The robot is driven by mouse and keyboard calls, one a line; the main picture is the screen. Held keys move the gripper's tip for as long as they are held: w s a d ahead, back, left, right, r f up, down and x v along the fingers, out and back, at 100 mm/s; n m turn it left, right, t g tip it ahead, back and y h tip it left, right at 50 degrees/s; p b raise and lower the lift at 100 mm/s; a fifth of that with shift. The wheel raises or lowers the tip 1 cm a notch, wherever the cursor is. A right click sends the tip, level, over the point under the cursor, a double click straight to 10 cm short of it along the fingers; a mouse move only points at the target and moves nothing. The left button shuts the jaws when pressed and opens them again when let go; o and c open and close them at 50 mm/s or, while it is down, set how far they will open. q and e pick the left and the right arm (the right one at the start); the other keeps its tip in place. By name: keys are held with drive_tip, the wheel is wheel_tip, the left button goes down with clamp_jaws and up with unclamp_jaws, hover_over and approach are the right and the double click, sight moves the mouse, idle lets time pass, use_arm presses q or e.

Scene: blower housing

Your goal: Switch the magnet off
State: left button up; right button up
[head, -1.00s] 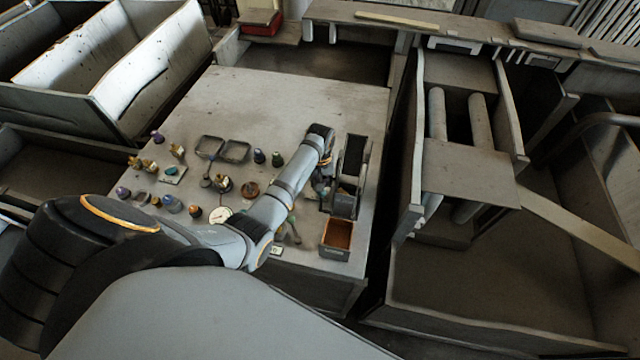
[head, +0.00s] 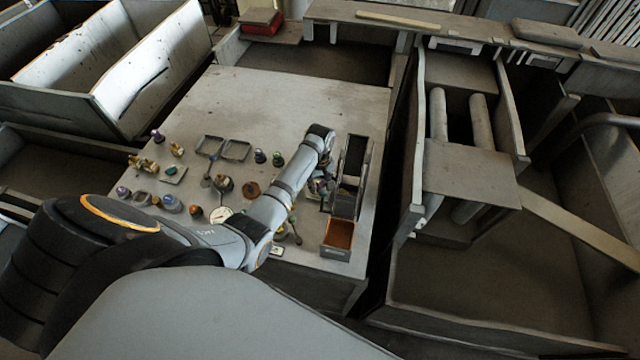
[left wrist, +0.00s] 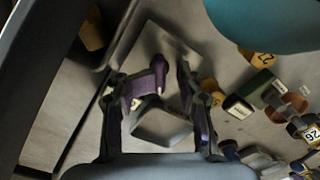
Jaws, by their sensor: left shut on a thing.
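My left arm reaches across the table, and its gripper (head: 321,187) is low beside the dark upright housing (head: 350,175). In the left wrist view the two dark fingers with purple inner faces (left wrist: 165,92) stand around a grey piece (left wrist: 160,122). The gripper is shut on this piece. What the piece belongs to is hard to tell, because the arm hides much of it in the head view. I cannot make out a marked magnet switch or its setting. My right gripper is not in view.
An orange-lined box (head: 338,234) stands just in front of the housing. Several small knobs, bottles and labelled parts lie to the left, with two shallow trays (head: 237,151). The back of the table (head: 300,95) is clear. A large teal shape (left wrist: 265,18) fills the wrist view's upper right.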

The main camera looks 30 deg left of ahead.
sight(319, 185)
use_arm(q)
drive_tip(key=shift+r, duration=3.05)
